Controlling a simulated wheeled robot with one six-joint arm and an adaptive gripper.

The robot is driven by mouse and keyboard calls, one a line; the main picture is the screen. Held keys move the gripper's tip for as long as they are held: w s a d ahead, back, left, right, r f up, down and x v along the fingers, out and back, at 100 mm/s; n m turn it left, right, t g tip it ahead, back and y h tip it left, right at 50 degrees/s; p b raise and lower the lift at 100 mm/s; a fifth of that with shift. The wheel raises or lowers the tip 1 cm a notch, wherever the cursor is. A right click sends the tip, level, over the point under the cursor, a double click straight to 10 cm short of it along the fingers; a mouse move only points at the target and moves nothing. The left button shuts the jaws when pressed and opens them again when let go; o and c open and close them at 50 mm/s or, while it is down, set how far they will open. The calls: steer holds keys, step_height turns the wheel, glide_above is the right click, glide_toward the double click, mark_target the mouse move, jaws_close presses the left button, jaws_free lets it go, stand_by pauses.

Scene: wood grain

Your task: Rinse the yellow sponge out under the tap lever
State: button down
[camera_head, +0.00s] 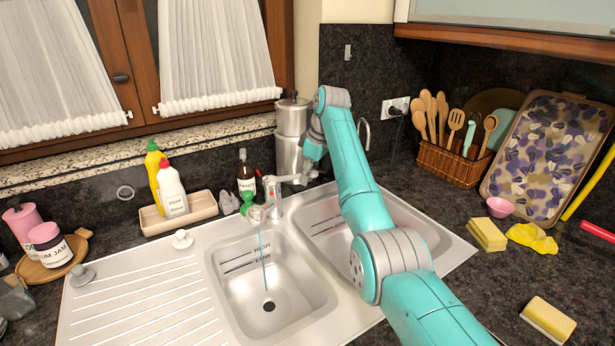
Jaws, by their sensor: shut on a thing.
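The chrome tap (274,196) stands behind the left basin (228,290), and a thin stream of water (264,252) falls from its spout into that basin. The tap lever (290,179) reaches to the right from the tap's top. My gripper (303,177) is at the lever's right end and shut on it; the fingers are small and partly hard to make out. A yellow sponge (548,318) with a pale side lies on the dark counter at the lower right. More yellow sponge (487,234) lies farther back, right of the sink, apart from my gripper.
My arm crosses over the right basin (403,222). A yellow cloth (532,238) and pink bowl (500,207) lie near the back sponge. A tray (203,207) with bottles, a brown bottle (246,173) and a steel canister (290,138) stand behind the sink. The left drainboard is mostly clear.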

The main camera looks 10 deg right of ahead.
steer(key=c, duration=1)
jaws_free()
steer(key=shift+c, duration=0.2)
steer(key=shift+r, duration=0.15)
steer(key=v, duration=0.7)
steer(key=shift+r, duration=0.15)
